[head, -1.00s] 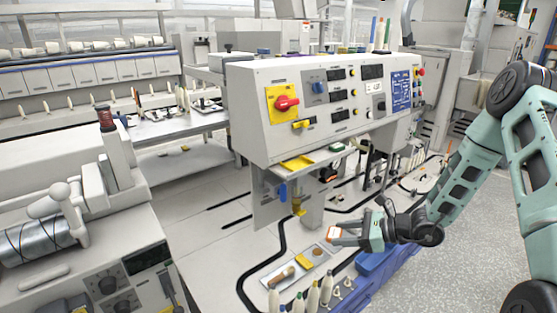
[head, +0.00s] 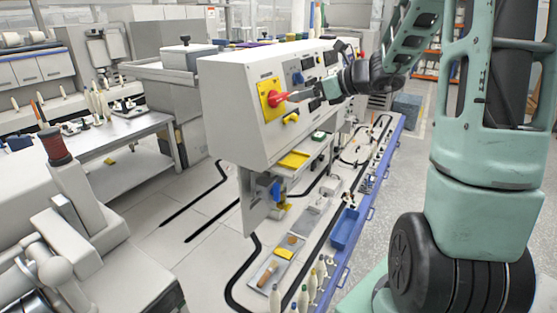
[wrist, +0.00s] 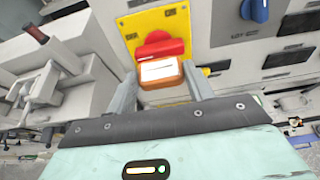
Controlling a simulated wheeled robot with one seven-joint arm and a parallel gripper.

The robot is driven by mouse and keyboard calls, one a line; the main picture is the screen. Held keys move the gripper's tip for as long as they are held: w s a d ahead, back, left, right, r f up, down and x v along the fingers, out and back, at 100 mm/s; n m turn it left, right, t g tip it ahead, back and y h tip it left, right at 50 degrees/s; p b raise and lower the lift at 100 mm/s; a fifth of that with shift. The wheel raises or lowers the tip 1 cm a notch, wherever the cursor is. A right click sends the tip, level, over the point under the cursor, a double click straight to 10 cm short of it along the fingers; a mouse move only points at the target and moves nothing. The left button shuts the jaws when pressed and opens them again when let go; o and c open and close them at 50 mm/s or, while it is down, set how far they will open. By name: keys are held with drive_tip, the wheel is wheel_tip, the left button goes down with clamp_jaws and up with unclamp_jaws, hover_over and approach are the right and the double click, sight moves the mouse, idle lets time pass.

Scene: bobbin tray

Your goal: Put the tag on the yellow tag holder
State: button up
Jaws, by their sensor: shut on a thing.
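My gripper (wrist: 165,92) is shut on the tag (wrist: 162,70), a small orange-brown block with a white printed face. In the wrist view the tag overlaps the lower part of a red knob (wrist: 158,47) on a yellow plate (wrist: 178,24); I cannot tell whether they touch. In the head view my gripper (head: 318,92) is at the machine panel, just right of the red knob (head: 277,99). A small yellow piece (head: 291,118) sticks out of the panel below the plate. A yellow tray (head: 294,160) sits lower, under the panel. I cannot tell which yellow part is the holder.
The white panel (head: 232,92) carries other knobs and dark displays. Below it are a grey tray (head: 266,288) with small items, a blue bin (head: 346,229) and several pale bobbins (head: 304,298).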

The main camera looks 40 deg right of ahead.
sight(302, 164)
wheel_tip(302, 164, down, 17)
drive_tip(key=shift+f+p, duration=0.2)
drive_tip(key=shift+p, duration=0.65)
drive_tip(key=shift+f, duration=0.1)
drive_tip(key=shift+f+b, duration=0.4)
drive_tip(key=shift+b, duration=0.1)
drive_tip(key=shift+f+b, duration=0.25)
drive_tip(key=shift+b, duration=0.05)
